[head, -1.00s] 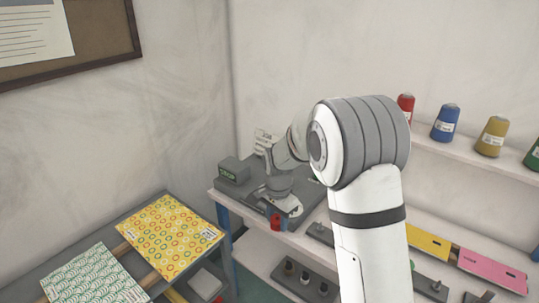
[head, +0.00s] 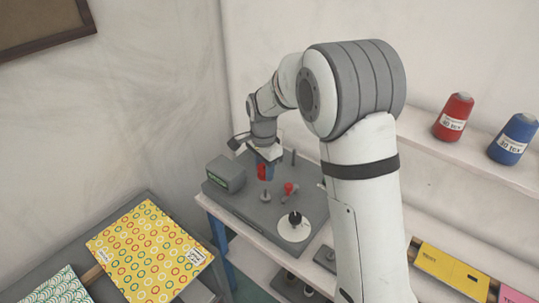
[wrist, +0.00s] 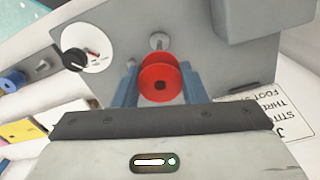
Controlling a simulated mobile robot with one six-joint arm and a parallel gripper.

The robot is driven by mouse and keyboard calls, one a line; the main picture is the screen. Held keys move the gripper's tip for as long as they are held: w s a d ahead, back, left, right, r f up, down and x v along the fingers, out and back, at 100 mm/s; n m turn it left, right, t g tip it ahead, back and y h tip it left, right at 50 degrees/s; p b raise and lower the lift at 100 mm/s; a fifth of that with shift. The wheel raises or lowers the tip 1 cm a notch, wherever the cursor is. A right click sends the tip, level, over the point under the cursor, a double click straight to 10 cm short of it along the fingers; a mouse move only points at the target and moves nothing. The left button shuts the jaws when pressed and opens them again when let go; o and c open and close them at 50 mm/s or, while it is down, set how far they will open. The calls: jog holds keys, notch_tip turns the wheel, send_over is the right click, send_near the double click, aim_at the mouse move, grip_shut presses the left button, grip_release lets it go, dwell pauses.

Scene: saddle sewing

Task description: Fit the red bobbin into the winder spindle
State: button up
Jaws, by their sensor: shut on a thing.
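The red bobbin (head: 262,172) is held upright between the fingers of my gripper (head: 266,163), above the grey winder base (head: 238,205). In the wrist view the bobbin (wrist: 160,86) shows its round red flange and dark centre hole, with a blue finger on each side. A short grey post (head: 265,196), which looks like the winder spindle, stands just in front of the bobbin in the head view. In the wrist view this post (wrist: 159,41) is beyond the bobbin, apart from it. The bobbin's underside is hidden.
A red-knobbed lever (head: 289,188) and a white disc with a black knob (head: 294,227) are on the base. A grey box with a green display (head: 225,174) stands left, and a thin post (head: 292,157) behind. Thread cones (head: 453,117) stand on the right shelf.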

aim_at(265, 190)
jog(key=shift+w, duration=0.1)
jog(key=shift+d, duration=0.1)
jog(key=shift+f+b, duration=1.9)
jog(key=shift+f, duration=0.6)
jog(key=shift+f+b, duration=1.9)
jog(key=shift+f, duration=0.6)
jog(key=o, duration=1.1)
jog(key=shift+o, duration=0.2)
